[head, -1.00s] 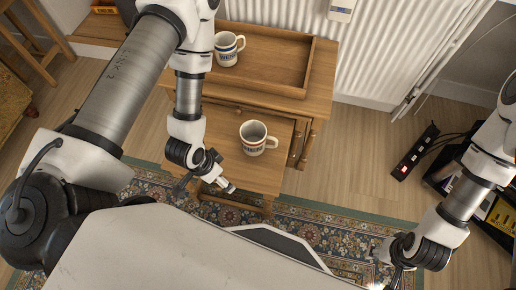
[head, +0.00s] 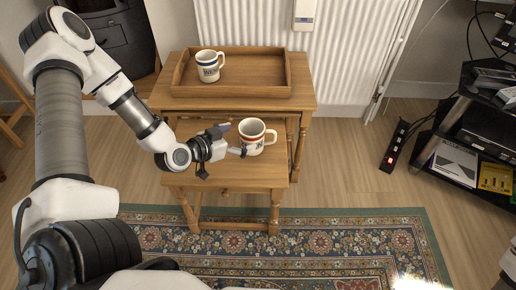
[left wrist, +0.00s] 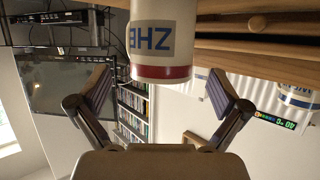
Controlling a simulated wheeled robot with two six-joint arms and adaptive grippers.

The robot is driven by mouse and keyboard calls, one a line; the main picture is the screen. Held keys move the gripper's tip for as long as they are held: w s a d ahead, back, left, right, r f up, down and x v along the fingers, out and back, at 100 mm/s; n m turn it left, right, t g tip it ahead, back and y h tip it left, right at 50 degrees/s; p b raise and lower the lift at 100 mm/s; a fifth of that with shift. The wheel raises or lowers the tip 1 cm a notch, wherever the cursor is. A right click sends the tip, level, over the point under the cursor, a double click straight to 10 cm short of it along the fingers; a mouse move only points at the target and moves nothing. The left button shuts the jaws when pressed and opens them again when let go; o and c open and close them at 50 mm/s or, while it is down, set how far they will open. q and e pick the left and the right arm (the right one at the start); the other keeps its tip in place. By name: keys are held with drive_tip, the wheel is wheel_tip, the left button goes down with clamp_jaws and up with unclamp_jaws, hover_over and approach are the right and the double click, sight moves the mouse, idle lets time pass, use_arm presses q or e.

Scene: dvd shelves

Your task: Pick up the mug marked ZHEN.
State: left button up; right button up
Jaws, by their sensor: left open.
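A white mug (head: 254,137) with a red band stands upright on the lower front table, its handle to the right. In the left wrist view, which is upside down, the mug (left wrist: 162,38) shows a label whose visible letters read ZHE, with the rest out of sight around its side. My left gripper (head: 232,140) is at the mug's left side, open. In its wrist view the fingers (left wrist: 158,95) are spread, with the mug ahead between them; contact cannot be told. My right gripper is not in view.
A second white mug (head: 209,66) with blue lettering stands in a wooden tray (head: 270,92) on the higher table behind. A radiator (head: 260,25) is at the back. A power strip (head: 395,146) and black shelf (head: 455,115) are at right. A patterned rug (head: 300,240) lies in front.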

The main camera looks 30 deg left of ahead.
sight(260, 130)
use_arm(q)
drive_tip(key=b+x, duration=0.3)
drive_tip(key=x, duration=0.2)
drive_tip(key=shift+w+a+f+b, duration=0.1)
drive_tip(key=shift+w+f+b, duration=0.05)
drive_tip(key=shift+b, duration=0.2)
drive_tip(key=shift+w, duration=0.3)
drive_tip(key=c, duration=1.4)
drive_tip(key=shift+r, duration=0.3)
